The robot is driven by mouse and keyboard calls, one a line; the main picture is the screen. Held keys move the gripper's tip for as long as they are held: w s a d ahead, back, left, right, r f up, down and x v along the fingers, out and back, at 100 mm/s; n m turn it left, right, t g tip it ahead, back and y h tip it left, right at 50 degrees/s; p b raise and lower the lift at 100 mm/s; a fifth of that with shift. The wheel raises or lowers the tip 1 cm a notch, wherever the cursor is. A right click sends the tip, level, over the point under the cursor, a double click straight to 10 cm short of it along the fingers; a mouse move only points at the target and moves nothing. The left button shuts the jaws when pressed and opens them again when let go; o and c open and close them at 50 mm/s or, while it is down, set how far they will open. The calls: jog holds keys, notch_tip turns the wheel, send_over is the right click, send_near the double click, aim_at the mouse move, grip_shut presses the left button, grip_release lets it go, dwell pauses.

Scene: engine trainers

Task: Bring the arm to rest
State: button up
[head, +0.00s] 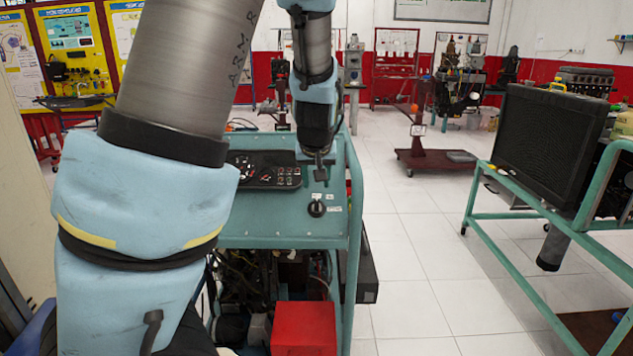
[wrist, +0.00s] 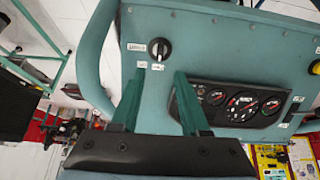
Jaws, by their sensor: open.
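My gripper (wrist: 160,76) is open in the wrist view, its two green fingers apart with nothing between them. The fingers point toward the teal control panel (wrist: 225,40) of an engine trainer. A black rotary knob (wrist: 158,48) on the panel lies just beyond the fingertips, and no contact shows. In the head view my arm reaches down from the top, and my gripper (head: 319,168) hangs over the panel, just above the knob (head: 316,208). The gauge cluster (head: 264,170) is left of my gripper there and is partly hidden by my arm.
The trainer's teal frame (head: 352,215) has a side rail right of my gripper. A red box (head: 303,328) sits low on it. Another teal stand with a black radiator (head: 548,140) is at the right. White tiled floor (head: 410,270) lies clear between them.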

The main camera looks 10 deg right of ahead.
jog(key=s+a+f+g, duration=0.1)
jog(key=s+a+g, duration=0.1)
jog(key=s+a, duration=0.6)
jog(key=s+a+f+g+y, duration=0.1)
jog(key=s+a+f+g, duration=0.1)
jog(key=s+a, duration=0.6)
jog(key=a, duration=0.3)
jog(key=shift+s+a+f+n+g, duration=0.2)
jog(key=shift+s+a+n+g, duration=0.1)
jog(key=shift+n, duration=0.1)
jog(key=shift+w, duration=0.1)
